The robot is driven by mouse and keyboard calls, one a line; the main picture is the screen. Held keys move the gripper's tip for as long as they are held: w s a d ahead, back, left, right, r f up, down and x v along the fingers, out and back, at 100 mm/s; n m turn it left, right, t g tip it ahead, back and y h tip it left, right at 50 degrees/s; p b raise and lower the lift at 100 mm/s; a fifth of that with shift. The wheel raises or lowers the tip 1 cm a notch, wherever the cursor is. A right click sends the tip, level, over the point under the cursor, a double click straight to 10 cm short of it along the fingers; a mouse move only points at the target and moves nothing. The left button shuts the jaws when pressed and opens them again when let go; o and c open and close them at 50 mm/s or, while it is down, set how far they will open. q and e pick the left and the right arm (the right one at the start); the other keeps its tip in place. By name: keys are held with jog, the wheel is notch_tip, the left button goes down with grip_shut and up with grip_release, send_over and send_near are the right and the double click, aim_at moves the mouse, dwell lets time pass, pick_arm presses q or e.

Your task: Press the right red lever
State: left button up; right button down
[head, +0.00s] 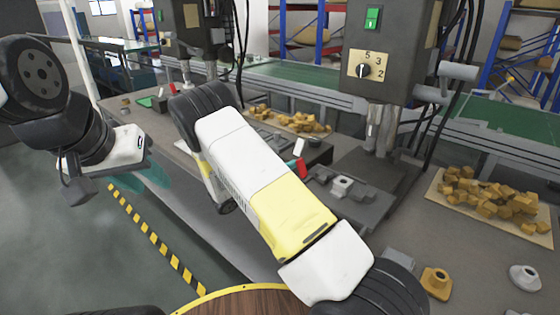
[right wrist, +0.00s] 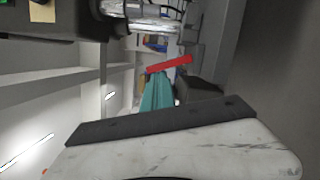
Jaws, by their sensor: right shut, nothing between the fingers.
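In the head view a red lever part (head: 302,167) shows just right of my right forearm, by the nearer drill press. Another small red piece (head: 172,88) shows by the farther machine. In the right wrist view a red bar (right wrist: 170,64) lies just beyond the teal fingertips of my right gripper (right wrist: 158,78). That gripper is shut and empty; contact with the bar cannot be told.
The nearer drill press (head: 385,60) has a dial and green switch. A vise (head: 342,186) sits below its spindle. A tray (head: 543,238) of yellow-brown blocks stands at the right, near several loose metal parts. A striped floor line (head: 155,238) runs beside the bench.

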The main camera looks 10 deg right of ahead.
jog(key=m, duration=0.2)
jog(key=s+d+r+m+y, duration=0.1)
jog(key=m, duration=0.1)
jog(key=s+m+g, duration=0.1)
jog(key=m, duration=0.1)
jog(key=shift+d+r, duration=0.2)
jog(key=shift+r, duration=0.1)
jog(key=shift+w, duration=0.1)
